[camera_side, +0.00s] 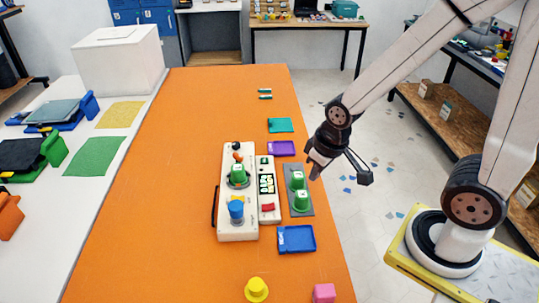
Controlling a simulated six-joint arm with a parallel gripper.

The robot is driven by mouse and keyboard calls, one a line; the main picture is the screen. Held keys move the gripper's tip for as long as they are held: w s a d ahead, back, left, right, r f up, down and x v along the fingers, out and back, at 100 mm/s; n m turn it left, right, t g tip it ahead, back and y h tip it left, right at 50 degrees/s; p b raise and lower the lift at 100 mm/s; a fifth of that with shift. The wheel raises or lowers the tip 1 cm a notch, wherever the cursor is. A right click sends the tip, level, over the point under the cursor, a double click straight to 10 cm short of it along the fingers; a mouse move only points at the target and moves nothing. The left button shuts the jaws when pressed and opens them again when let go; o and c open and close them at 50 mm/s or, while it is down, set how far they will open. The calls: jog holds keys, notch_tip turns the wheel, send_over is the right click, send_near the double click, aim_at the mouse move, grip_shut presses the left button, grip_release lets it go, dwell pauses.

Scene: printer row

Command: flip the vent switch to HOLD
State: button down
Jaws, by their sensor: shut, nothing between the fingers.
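A white control unit (226,227) lies on the orange table. It carries a green part (238,174), a blue part (236,211), and small black and orange parts near its far end. A narrower section beside it has a dark display (266,184) and a red part (267,207). I cannot tell which part is the vent switch, and no HOLD label is readable at this size. My gripper (341,172) is shut and empty, to the right of the unit and apart from it, around the table's right edge.
A grey plate (301,210) with green cups stands right of the unit. Purple (281,148), teal (280,125) and blue (297,239) trays lie nearby. A yellow piece (256,290) and pink block (324,293) are at the near edge. The orange table's left side is clear.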

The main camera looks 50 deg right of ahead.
jog(key=shift+w, duration=0.1)
jog(key=n+g+y, duration=0.1)
jog(key=n, duration=0.8)
send_over(233, 197)
jog(key=s+d, duration=0.2)
jog(key=shift+w+a+f, duration=0.2)
jog(key=shift+f, duration=0.3)
jog(key=shift+f, duration=0.1)
jog(key=f, duration=0.4)
jog(key=w+a+f, duration=0.1)
jog(key=f, duration=0.6)
jog(key=shift+w+a+f, duration=0.2)
jog(key=shift+a+f, duration=0.05)
jog(key=shift+f, duration=0.1)
jog(key=shift+w+a+f, duration=0.1)
jog(key=shift+w+f, duration=0.05)
jog(key=shift+f, duration=0.8)
